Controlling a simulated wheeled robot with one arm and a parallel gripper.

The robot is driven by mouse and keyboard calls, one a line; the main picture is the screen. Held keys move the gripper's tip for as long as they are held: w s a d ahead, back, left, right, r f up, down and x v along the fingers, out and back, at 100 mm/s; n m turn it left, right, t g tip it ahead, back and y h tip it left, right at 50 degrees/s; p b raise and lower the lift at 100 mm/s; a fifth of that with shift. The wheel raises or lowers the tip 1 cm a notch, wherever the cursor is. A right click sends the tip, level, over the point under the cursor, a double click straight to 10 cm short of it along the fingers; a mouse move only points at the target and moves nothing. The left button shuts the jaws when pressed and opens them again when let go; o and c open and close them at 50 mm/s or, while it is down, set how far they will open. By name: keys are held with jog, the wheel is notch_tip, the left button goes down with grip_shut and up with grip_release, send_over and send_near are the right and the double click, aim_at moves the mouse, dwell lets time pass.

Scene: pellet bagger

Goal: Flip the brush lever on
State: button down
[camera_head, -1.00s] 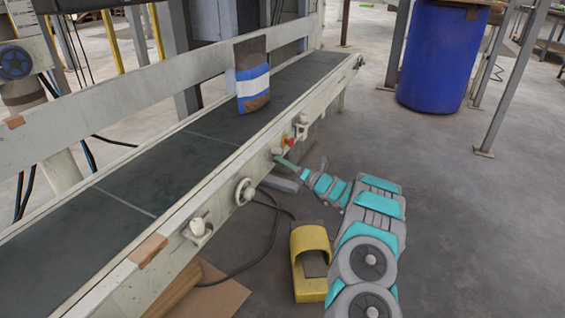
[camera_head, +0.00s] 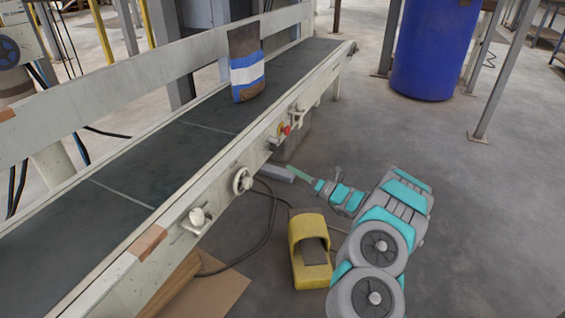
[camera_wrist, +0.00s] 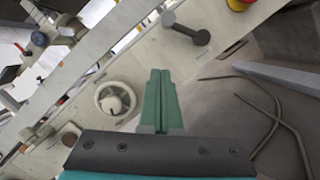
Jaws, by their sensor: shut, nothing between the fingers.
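A dark grey lever (camera_wrist: 187,30) on the pale conveyor side rail looks like the brush lever; no label is readable. In the wrist view its arm slants from upper left to a round end at lower right. In the head view a small lever shape (camera_head: 273,141) shows below the red button. My gripper (camera_head: 294,171) is beside the conveyor, apart from the rail, with its green fingers together and empty. In the wrist view my fingertips (camera_wrist: 160,72) point toward the rail, between the lever and a handwheel, touching neither.
A red and yellow stop button (camera_head: 285,129) sits close to the lever. A handwheel (camera_head: 242,180) and a knob (camera_head: 197,216) are farther along the rail. A bag (camera_head: 246,70) stands on the belt. A yellow foot pedal (camera_head: 310,262) lies on the floor, with a cable nearby.

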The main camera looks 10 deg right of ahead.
jog(key=shift+v, duration=1.1)
